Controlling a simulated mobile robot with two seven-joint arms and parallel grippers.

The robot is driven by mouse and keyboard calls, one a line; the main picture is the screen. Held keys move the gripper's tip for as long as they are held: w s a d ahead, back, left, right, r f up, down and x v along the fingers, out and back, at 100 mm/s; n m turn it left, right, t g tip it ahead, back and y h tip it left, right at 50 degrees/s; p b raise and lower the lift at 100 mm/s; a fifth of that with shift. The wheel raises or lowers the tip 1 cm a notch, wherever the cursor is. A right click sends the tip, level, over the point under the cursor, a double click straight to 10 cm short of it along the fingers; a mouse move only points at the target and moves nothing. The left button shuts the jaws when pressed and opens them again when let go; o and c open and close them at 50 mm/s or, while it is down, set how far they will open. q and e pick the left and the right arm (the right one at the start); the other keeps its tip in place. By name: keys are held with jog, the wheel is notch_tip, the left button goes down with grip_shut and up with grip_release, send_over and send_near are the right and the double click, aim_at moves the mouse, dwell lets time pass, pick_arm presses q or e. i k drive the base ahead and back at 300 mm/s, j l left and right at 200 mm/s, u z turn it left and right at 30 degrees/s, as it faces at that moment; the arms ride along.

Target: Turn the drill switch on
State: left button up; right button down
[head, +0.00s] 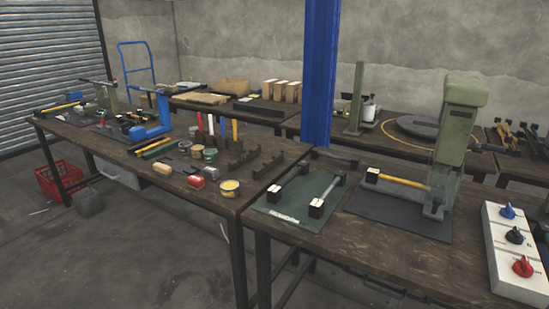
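A white switch box (516,258) stands on the near table at the right edge of the head view. It carries a blue knob (507,211), a black knob (514,235) and a red knob (522,266) in a row. I cannot read any labels, so I cannot tell which knob is the drill switch or how each is set. A green machine with an upright column (455,125) stands left of the box. Neither of my grippers is in view.
The wooden near table (340,250) holds a dark mat (408,216) and a green mat (270,214) with black-ended bars. A blue post (320,75) rises behind it. A second table at left is crowded with tools and tins. A red crate (60,180) stands on the floor.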

aim_at(523, 266)
jog(key=k+z, duration=0.1)
jog(key=z, duration=1.45)
